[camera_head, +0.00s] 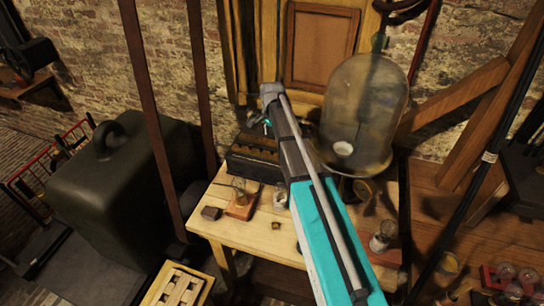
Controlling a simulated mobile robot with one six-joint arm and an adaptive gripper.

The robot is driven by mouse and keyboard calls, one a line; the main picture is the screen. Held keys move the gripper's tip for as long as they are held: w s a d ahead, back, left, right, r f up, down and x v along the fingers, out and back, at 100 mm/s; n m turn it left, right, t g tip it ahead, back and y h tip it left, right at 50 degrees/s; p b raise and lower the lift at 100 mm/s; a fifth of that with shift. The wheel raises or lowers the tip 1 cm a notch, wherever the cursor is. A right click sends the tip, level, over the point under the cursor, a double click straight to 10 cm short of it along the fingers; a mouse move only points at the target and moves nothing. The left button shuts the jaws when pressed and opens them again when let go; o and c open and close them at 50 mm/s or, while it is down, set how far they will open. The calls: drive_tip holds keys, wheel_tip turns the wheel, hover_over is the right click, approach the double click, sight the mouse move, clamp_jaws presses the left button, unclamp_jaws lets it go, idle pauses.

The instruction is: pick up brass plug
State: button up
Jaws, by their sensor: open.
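A small brownish piece (276,225) lies on the front part of the wooden table (255,245); it may be the brass plug, but it is too small to tell. My arm reaches up across the middle of the view and bends down at the far end. My gripper (267,125) is open above the dark box (254,154) at the back of the table, apart from the small piece. Its fingers are small and hard to make out. The arm hides part of the table's middle.
A glass bell jar (362,115) stands at the back right. A glass jar on a wooden base (241,203), a dark block (211,213) and a small jar (380,240) stand on the table. The table's front left is mostly clear.

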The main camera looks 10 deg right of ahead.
sight(272, 149)
drive_tip(key=shift+f+b, duration=1.45)
drive_tip(key=shift+f, duration=0.25)
drive_tip(key=shift+s+a+f+b, duration=0.1)
drive_tip(key=shift+s+f+b, duration=0.05)
drive_tip(key=shift+f+b, duration=2.45)
clamp_jaws()
